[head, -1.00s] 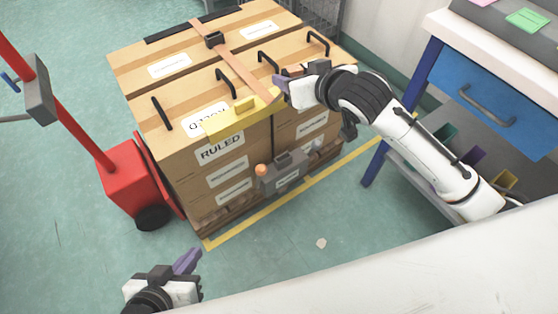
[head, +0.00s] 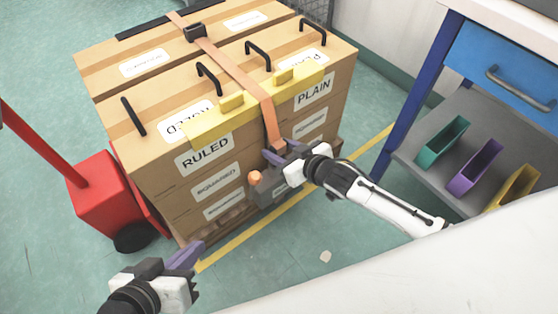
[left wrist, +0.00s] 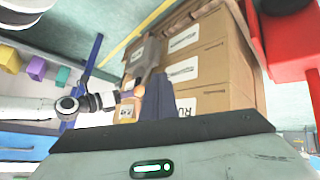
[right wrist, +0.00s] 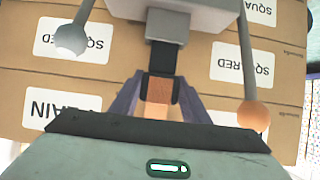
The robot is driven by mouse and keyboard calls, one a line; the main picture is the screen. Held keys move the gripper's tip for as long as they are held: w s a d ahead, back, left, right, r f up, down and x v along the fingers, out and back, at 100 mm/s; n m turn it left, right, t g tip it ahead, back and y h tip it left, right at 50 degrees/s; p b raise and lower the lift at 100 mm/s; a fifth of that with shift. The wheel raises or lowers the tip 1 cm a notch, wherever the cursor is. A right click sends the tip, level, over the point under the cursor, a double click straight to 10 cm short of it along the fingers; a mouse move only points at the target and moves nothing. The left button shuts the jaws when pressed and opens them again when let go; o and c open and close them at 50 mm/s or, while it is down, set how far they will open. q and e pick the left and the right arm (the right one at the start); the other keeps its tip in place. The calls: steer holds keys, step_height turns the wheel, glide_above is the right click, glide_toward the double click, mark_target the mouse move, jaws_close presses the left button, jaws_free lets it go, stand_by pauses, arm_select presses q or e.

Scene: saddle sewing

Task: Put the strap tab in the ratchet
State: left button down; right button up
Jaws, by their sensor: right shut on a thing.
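The orange-brown strap (head: 240,73) runs over the crates and down the front past the yellow edge guard. The ratchet (head: 267,193) has an orange knob and is partly hidden by my right gripper in the head view. My left gripper (head: 190,253) is empty, low at the left, its fingers together in the left wrist view (left wrist: 160,98).
Crates (head: 130,92) with black handles stand on a pallet. Yellow edge guards (head: 232,113) line the top front edge. A red pallet jack (head: 100,190) stands at the left. A blue workbench (head: 500,75) with coloured bins is at the right.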

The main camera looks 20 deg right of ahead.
step_height(320, 180, down, 4)
steer(key=shift+r+b, duration=0.25)
steer(key=shift+b, duration=0.75)
steer(key=shift+f, duration=0.2)
arm_select(q)
steer(key=shift+w+d+r+t+h, duration=0.25)
steer(key=shift+d+r+t+h, duration=0.2)
steer(key=shift+d+r, duration=0.35)
arm_select(e)
steer(key=o, duration=1.2)
arm_select(q)
steer(key=shift+a+r, duration=0.1)
steer(key=shift+a, duration=0.05)
arm_select(e)
steer(key=shift+r, duration=0.25)
arm_select(q)
steer(key=shift+g+y, duration=0.45)
steer(key=shift+y, duration=0.5)
steer(key=shift+s+a+f+p, duration=0.3)
steer(key=shift+a+f+p, duration=0.4)
steer(key=shift+p, duration=0.7)
steer(key=shift+s+a+f+p, duration=0.25)
steer(key=shift+a+f+p, duration=0.2)
steer(key=shift+a+p, duration=0.7)
arm_select(e)
steer(key=shift+v, duration=5.95)
